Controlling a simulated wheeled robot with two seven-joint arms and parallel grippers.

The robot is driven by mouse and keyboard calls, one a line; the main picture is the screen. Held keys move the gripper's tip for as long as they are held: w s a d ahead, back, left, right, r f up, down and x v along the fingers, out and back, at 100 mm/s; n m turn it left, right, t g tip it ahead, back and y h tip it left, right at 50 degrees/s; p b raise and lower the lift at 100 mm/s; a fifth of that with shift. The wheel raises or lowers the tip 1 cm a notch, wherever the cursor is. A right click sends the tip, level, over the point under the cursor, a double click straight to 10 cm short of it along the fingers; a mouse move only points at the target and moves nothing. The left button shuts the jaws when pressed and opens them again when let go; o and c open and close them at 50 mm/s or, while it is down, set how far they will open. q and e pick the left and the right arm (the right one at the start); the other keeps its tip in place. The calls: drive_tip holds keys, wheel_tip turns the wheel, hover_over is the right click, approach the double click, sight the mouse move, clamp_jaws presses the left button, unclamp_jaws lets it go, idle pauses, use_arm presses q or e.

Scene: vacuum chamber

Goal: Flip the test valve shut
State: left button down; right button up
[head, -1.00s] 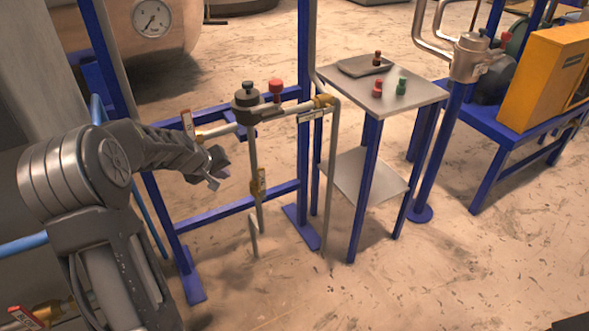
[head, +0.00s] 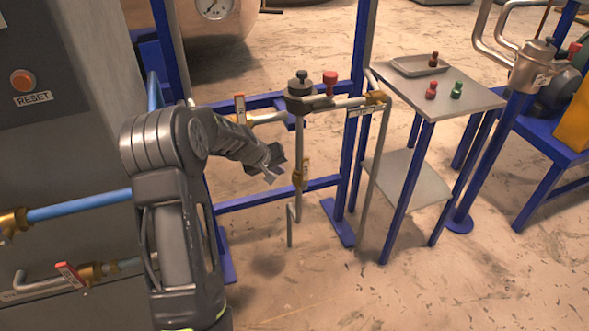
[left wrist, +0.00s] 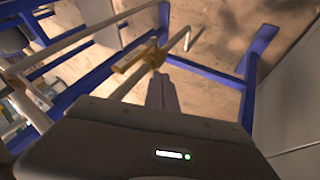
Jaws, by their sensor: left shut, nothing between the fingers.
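My right gripper is out of view.
A red-handled valve (head: 240,108) is on the upper pipe, and another (head: 70,274) is at lower left. A red knob (head: 330,80) stands beside the dark fitting (head: 299,88). Blue frame posts (head: 362,110) and a small table (head: 470,92) stand to the right. Floor in front is clear.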

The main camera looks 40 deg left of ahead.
sight(305, 175)
use_arm(q)
drive_tip(key=w+d+f+p, duration=0.1)
drive_tip(key=w+d+f, duration=0.1)
drive_tip(key=w, duration=0.3)
drive_tip(key=shift+w+f, duration=0.2)
drive_tip(key=shift+f, duration=0.2)
